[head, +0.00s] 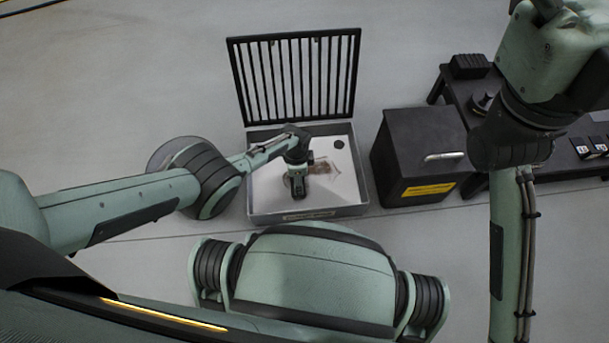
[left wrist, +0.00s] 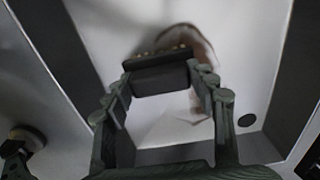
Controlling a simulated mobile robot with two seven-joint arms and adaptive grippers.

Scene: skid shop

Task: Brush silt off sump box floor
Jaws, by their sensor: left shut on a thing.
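The sump box (head: 350,209) is a shallow light-grey open box on the floor, its slatted black grate standing upright at the back. My left gripper (head: 297,188) reaches down inside the box. In the left wrist view my left gripper (left wrist: 165,100) is shut on a dark brush (left wrist: 160,78), held between its fingers. A brown silt patch (head: 322,167) lies on the white box floor, just right of the gripper. The silt (left wrist: 200,45) also shows beyond the brush in the wrist view, partly hidden by it. My right gripper is out of view.
The black grate (head: 358,80) rises behind the box. A black bin (head: 395,150) with a yellow label stands close to the right, beside a low dark bench (head: 440,84) with small items. A dark round hole (head: 339,144) is in the box's far right corner. Floor at left is clear.

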